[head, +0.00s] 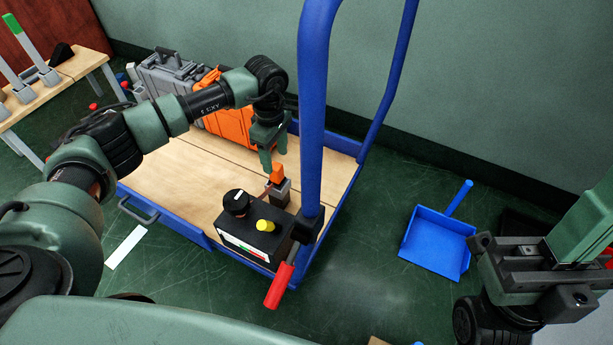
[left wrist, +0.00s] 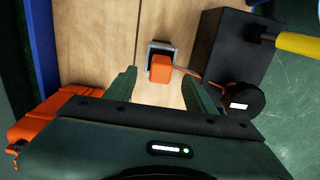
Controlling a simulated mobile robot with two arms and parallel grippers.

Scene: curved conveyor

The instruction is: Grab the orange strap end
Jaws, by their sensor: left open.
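The orange strap end (head: 277,173) is a small orange block on top of a grey holder (head: 280,190) on the cart's wooden deck. It also shows in the left wrist view (left wrist: 160,68), with a thin orange strap running from it toward the black box. My left gripper (head: 273,158) is open and empty, just above the strap end. In the left wrist view its two fingers point toward the strap end, one on each side, with gaps visible between. My right gripper (head: 530,265) is partly in view at the right edge; its fingertips are not clear.
A black box (head: 250,235) with a black knob and yellow button stands beside the holder. The cart's blue handle (head: 313,110) rises close to the right. An orange case (head: 232,125) and grey case (head: 170,75) stand behind. A blue dustpan (head: 437,242) lies on the floor.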

